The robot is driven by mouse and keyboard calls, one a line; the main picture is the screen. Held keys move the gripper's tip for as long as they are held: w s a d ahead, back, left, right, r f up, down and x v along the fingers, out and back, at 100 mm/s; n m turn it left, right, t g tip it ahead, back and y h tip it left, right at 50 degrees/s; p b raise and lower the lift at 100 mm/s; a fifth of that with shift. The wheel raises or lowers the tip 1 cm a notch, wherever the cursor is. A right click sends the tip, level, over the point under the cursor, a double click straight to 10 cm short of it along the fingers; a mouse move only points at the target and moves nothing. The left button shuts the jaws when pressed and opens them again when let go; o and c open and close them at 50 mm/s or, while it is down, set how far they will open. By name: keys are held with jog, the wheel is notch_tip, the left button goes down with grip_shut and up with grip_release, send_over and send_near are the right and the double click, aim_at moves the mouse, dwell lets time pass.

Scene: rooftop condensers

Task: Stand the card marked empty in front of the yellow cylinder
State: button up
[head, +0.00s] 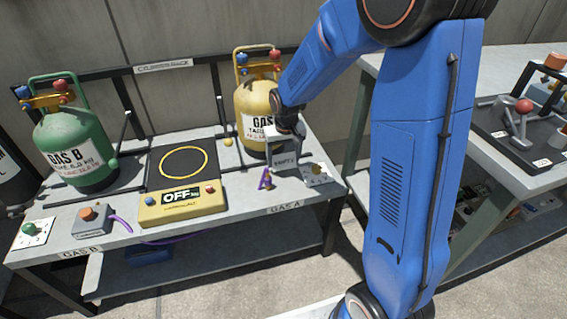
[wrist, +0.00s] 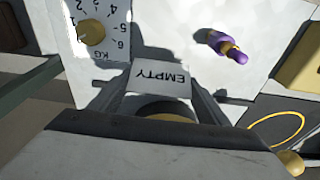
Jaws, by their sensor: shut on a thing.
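The yellow cylinder (head: 256,112) stands at the back of the bench, with a white label reading GAS and red and blue valve knobs on top. The card marked EMPTY (wrist: 160,79) is between the fingers of my gripper (wrist: 158,92) in the wrist view, its lettering upside down there. In the head view the card (head: 286,161) shows grey in front of and to the right of the yellow cylinder. My gripper (head: 285,140) is shut on it. Whether the card's lower edge touches the bench I cannot tell.
A small purple and yellow piece (head: 265,180) lies left of the card. A white dial plate marked KG (wrist: 100,28) is close by; it shows in the head view (head: 317,174) too. A yellow scale (head: 182,205) reading OFF and a green cylinder (head: 74,148) stand to the left.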

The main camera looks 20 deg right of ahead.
aim_at(285, 167)
jog(key=shift+f, duration=1.2)
jog(key=shift+f, duration=0.1)
jog(key=o, duration=1)
jog(key=shift+o, duration=0.2)
notch_tip(285, 167, up, 12)
jog(key=s, duration=0.2)
jog(key=s+d+r+t, duration=0.1)
jog(key=s+d+r, duration=0.1)
jog(key=s+r, duration=0.45)
jog(key=s+d+r+t, duration=0.1)
jog(key=s+d+r, duration=0.2)
jog(key=s, duration=0.7)
jog(key=s+d+t, duration=0.1)
jog(key=s+d, duration=0.1)
jog(key=s, duration=1.3)
jog(key=shift+r, duration=0.1)
